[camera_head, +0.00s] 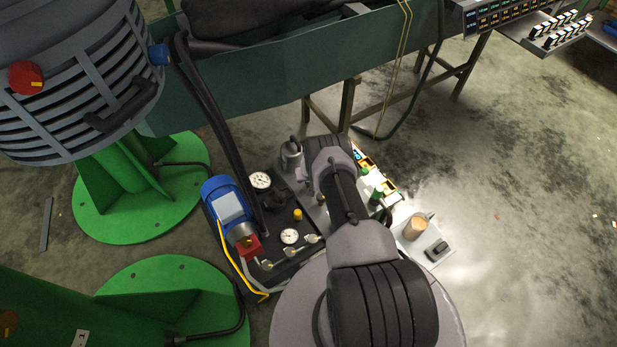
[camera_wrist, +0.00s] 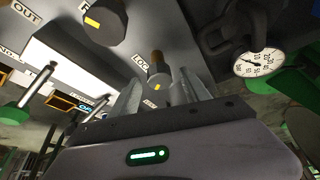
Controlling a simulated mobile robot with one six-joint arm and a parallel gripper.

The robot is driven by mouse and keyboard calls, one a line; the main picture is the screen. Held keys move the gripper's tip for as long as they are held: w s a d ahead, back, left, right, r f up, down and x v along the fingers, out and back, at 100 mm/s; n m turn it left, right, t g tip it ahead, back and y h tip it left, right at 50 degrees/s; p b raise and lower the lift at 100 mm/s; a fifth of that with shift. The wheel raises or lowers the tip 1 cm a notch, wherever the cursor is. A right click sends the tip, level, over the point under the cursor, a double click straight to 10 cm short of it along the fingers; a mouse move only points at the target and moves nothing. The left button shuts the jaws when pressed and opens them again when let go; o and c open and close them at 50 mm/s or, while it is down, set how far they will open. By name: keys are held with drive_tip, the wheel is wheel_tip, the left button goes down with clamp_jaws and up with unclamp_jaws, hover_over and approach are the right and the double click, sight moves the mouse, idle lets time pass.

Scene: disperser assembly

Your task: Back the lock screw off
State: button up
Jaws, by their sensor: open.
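My gripper (camera_wrist: 160,88) is open, with one finger on either side of the lock screw's line in that view. The jaws look empty; I cannot tell whether either finger touches the screw. In the head view my arm hides the gripper and the lock screw.
A larger black knob (camera_wrist: 104,20) and a pressure gauge (camera_wrist: 264,62) flank the screw. Open floor lies to the right.

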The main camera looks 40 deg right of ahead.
drive_tip(key=shift+c, duration=0.4)
clamp_jaws()
drive_tip(key=shift+r+p, duration=0.15)
drive_tip(key=shift+p, duration=0.35)
drive_tip(key=shift+r+n+y+p, duration=0.1)
drive_tip(key=shift+n+y+p, duration=0.2)
drive_tip(key=shift+n+p, duration=0.45)
drive_tip(key=shift+d+n+y+p, duration=0.1)
drive_tip(key=shift+n+y+p, duration=0.2)
drive_tip(key=shift+n+p, duration=0.35)
drive_tip(key=n+b, duration=0.1)
drive_tip(key=n, duration=0.1)
drive_tip(key=n+y+b, duration=0.1)
drive_tip(key=n, duration=0.1)
drive_tip(key=shift+d+f+y, duration=0.1)
drive_tip(key=shift+f+y, duration=0.2)
drive_tip(key=shift+f, duration=0.05)
drive_tip(key=shift+r+n+y+b, duration=0.1)
drive_tip(key=shift+n+y+b, duration=0.3)
drive_tip(key=shift+n+b, duration=0.65)
drive_tip(key=shift+n, duration=0.25)
